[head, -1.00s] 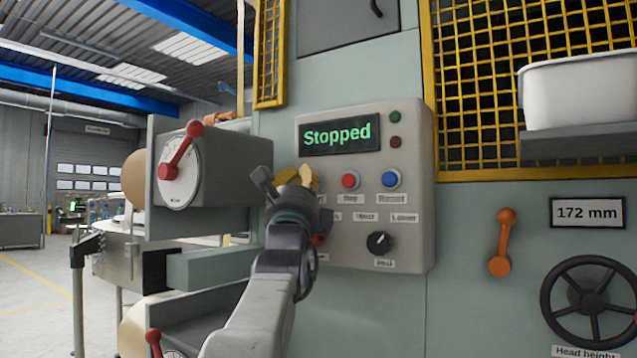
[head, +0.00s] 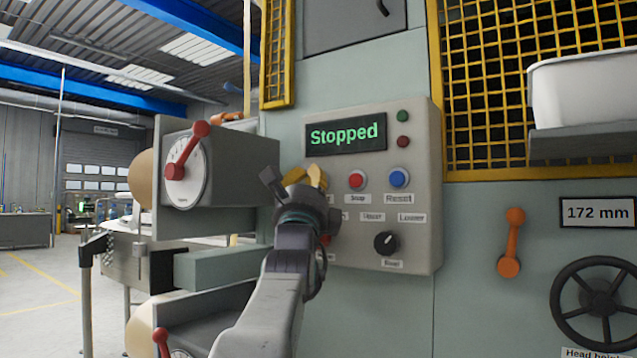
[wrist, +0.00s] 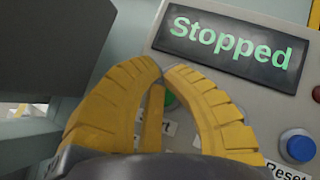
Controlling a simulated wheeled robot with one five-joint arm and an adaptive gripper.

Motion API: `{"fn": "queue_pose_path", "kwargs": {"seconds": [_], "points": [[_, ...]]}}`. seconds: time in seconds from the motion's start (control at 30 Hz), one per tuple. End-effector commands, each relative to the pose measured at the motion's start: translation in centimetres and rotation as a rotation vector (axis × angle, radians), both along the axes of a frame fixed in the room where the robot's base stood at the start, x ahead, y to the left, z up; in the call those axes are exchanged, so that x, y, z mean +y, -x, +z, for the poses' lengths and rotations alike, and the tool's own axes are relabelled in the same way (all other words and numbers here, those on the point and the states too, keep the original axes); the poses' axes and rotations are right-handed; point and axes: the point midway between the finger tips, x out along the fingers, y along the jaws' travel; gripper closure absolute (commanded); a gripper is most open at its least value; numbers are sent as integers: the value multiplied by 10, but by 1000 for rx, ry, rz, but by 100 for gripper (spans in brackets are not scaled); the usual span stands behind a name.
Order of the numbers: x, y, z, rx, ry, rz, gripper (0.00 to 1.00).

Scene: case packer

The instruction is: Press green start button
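The grey control panel (head: 350,245) carries a display (head: 346,135) reading "Stopped"; the display also shows in the wrist view (wrist: 228,45). The green start button (wrist: 171,101) shows partly in the wrist view, between my yellow fingers, with a "Start" label below it. In the head view my gripper (head: 317,176) hides this button. My gripper (wrist: 161,68) is in front of the panel's left part, its fingertips drawn together with nothing between them. I cannot tell whether the fingertips touch the panel.
A red button (head: 356,180) and a blue Reset button (head: 398,178) sit right of my gripper. A black knob (head: 386,243) is lower. A grey box with a dial and red lever (head: 187,150) juts out close on the left. An orange lever (head: 511,242) is farther right.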

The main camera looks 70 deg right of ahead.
Motion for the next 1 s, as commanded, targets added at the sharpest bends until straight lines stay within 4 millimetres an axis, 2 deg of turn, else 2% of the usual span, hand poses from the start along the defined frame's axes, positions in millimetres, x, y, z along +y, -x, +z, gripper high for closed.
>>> {"fn": "queue_pose_path", "kwargs": {"seconds": [0.57, 1.0], "points": [[0, 0, 0, 0, 0, 0, 100], [-8, 2, 0, -3, -2, -4, 100]]}}
